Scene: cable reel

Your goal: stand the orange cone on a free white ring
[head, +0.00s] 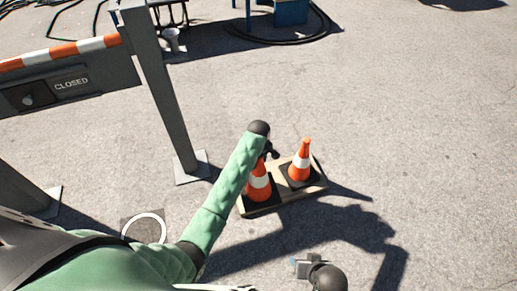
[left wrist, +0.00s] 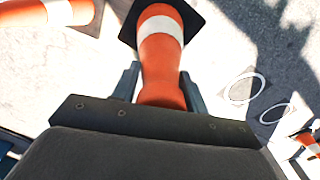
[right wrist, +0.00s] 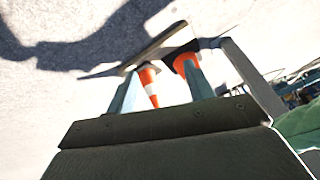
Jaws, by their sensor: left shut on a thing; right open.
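An orange cone (head: 258,187) with a white band and dark square base is held by my left gripper (head: 268,153), whose fingers close around its upper part; it fills the middle of the left wrist view (left wrist: 160,55). It is upright over the wooden board (head: 284,201); I cannot tell whether its base touches. A second orange cone (head: 300,165) stands on the board to its right. A white ring (head: 163,232) lies on a dark square patch, partly behind my left arm. The left wrist view shows two empty rings (left wrist: 244,88) (left wrist: 276,113). My right gripper (head: 299,267) is open and empty, apart from the cones.
A grey post (head: 165,95) on a square foot stands left of the board. A striped barrier (head: 60,51) with a CLOSED sign (head: 70,83) crosses the upper left. Black hose (head: 285,40) lies at the back. The pavement to the right is clear.

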